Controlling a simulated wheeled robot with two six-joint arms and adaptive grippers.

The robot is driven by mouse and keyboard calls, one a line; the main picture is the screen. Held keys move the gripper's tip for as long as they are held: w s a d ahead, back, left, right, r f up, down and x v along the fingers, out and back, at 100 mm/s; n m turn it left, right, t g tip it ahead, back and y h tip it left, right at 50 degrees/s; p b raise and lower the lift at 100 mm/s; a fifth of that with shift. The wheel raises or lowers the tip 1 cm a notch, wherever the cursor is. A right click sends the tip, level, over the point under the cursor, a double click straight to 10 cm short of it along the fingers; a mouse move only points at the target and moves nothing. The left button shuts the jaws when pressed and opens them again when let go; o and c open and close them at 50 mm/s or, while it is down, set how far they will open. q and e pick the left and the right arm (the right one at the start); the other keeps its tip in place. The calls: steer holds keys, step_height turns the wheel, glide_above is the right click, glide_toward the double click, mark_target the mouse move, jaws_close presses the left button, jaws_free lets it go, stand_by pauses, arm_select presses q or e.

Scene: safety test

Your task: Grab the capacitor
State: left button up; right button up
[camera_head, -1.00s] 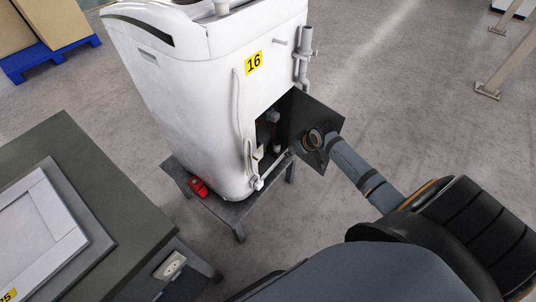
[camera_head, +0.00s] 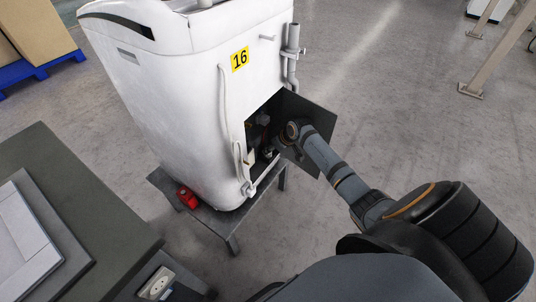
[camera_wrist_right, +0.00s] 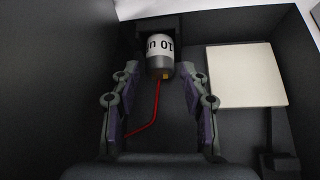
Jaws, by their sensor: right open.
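The capacitor (camera_wrist_right: 160,58) is a silver cylinder with dark lettering, seen in the right wrist view inside a dark compartment. A red wire (camera_wrist_right: 157,105) runs down from its lower end. My right gripper (camera_wrist_right: 160,78) is open, with one finger on each side of the capacitor's lower end; I cannot tell whether they touch it. In the head view my right arm reaches into the opening (camera_head: 252,128) of the white machine (camera_head: 185,95), and the gripper is mostly hidden there. My left gripper is not in view.
The open dark door (camera_head: 314,118) stands beside my right arm. A pale panel (camera_wrist_right: 246,76) is right of the gripper inside the compartment. A red object (camera_head: 187,197) lies on the machine's grey stand (camera_head: 222,218). A dark table (camera_head: 75,175) is at the left.

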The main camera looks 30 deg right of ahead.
steer(key=x, duration=0.2)
steer(key=shift+w+f, duration=0.2)
steer(key=shift+f, duration=0.15)
steer(key=shift+r, duration=0.1)
steer(key=c, duration=0.9)
steer(key=shift+c, duration=0.2)
steer(key=shift+r, duration=0.1)
